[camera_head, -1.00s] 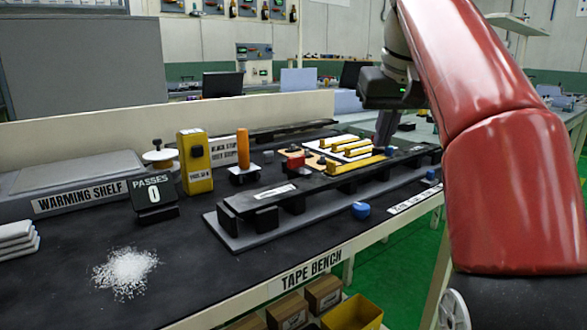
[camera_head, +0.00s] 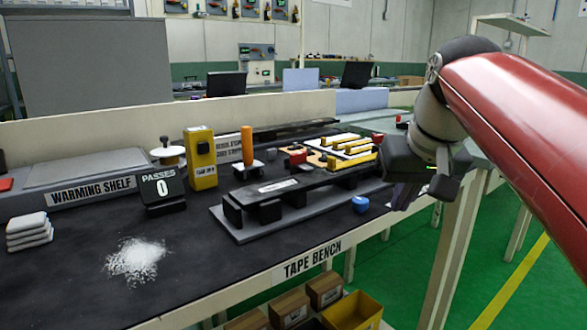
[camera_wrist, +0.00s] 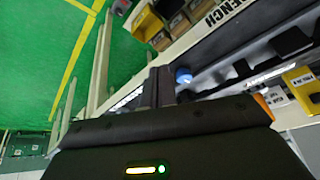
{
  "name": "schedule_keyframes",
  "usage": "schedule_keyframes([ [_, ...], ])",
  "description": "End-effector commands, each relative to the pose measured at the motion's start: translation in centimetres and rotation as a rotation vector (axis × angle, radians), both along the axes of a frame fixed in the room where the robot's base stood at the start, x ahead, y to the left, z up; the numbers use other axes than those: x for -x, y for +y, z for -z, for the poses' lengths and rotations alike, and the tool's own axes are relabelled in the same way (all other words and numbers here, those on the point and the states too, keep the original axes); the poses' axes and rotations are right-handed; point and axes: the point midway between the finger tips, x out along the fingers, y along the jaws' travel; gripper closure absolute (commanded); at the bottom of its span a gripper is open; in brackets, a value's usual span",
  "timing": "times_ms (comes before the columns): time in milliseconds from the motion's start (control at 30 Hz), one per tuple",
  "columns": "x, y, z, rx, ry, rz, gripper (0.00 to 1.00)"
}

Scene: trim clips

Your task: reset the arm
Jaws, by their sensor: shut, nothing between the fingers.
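My gripper (camera_wrist: 161,88) is shut and empty, with its dark fingers pressed together in the wrist view. In the head view my red arm reaches in from the right, and the dark gripper body hangs over the right end of the tape bench (camera_head: 95,285). The fingers are hard to make out there. In the wrist view the fingertips appear beside a blue knob (camera_wrist: 183,76), apparently apart from it in depth. The same blue knob (camera_head: 360,204) sits at the bench's front edge in the head view.
A long black rail fixture (camera_head: 300,190) lies along the bench. Yellow clips (camera_head: 352,149), an orange-handled tool (camera_head: 246,148), a yellow box (camera_head: 201,160) and a passes sign (camera_head: 163,188) stand behind or beside it. White granules (camera_head: 137,260) lie front left.

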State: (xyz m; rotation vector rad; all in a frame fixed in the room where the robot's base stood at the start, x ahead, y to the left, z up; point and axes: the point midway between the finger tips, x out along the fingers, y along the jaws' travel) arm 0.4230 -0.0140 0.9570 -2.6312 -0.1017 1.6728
Motion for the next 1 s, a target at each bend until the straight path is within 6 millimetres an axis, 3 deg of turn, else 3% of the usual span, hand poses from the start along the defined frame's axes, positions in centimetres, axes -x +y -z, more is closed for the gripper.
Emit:
schedule_keyframes([
  [33, 1.7, 0.1, 1.9, -0.002, -0.003, 0.005, 1.00],
  [300, 9.4, 1.0, 13.4, 0.019, -0.035, 0.031, 1.00],
  [500, 13.4, 1.3, 20.4, 0.044, -0.051, 0.041, 1.00],
  [700, 14.7, 1.3, 22.7, 0.053, -0.055, 0.045, 1.00],
  [1000, 14.6, 1.3, 22.7, 0.053, -0.054, 0.045, 1.00],
])
